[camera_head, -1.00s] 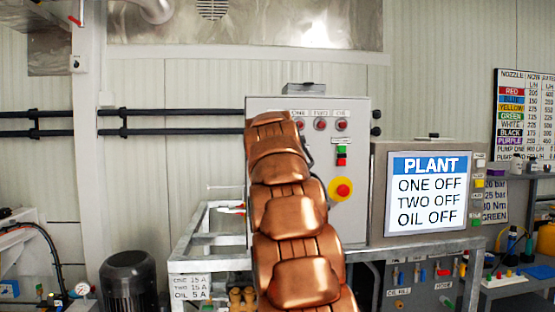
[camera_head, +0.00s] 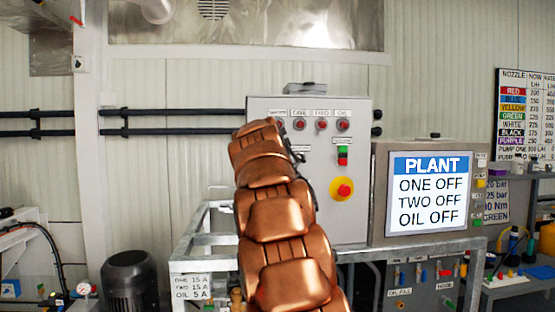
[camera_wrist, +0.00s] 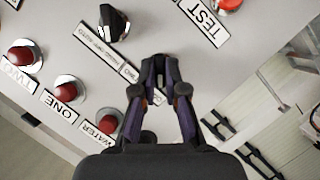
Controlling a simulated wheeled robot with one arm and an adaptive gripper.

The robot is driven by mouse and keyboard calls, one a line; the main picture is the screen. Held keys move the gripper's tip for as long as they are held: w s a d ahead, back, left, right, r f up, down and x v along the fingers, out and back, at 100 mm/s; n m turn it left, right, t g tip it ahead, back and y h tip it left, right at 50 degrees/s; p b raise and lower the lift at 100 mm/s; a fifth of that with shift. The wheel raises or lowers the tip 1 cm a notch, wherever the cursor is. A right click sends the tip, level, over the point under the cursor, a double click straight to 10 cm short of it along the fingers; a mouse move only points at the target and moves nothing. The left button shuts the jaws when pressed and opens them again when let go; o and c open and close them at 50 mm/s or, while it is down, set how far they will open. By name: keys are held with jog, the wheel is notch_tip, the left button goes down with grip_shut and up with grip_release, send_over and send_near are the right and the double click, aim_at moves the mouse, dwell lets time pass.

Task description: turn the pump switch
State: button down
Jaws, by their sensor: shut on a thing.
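The pump switch is mostly hidden in the wrist view; only a dark piece of the pump switch (camera_wrist: 160,78) shows between my fingers. My gripper (camera_wrist: 161,62) is shut on it, with its fingertips close together against the grey panel. A long label strip (camera_wrist: 105,53) runs up to the fingertips. Another black switch knob (camera_wrist: 113,23) stands clear of the gripper at the far end of that strip. In the head view my copper arm covers the left part of the grey control cabinet (camera_head: 357,190) and hides most of the gripper.
Red lamps marked WATER (camera_wrist: 109,120) and ONE (camera_wrist: 70,88) lie close to the left of the gripper. A red emergency button (camera_head: 343,188) on a yellow disc is right of my arm. The plant screen (camera_head: 428,192) reads ONE OFF, TWO OFF, OIL OFF. A metal frame (camera_head: 425,243) runs below.

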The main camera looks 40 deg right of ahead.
jog(key=c, duration=1.2)
grip_release()
jog(key=shift+a, duration=0.1)
jog(key=shift+v, duration=5.85)
jog(key=shift+s, duration=0.1)
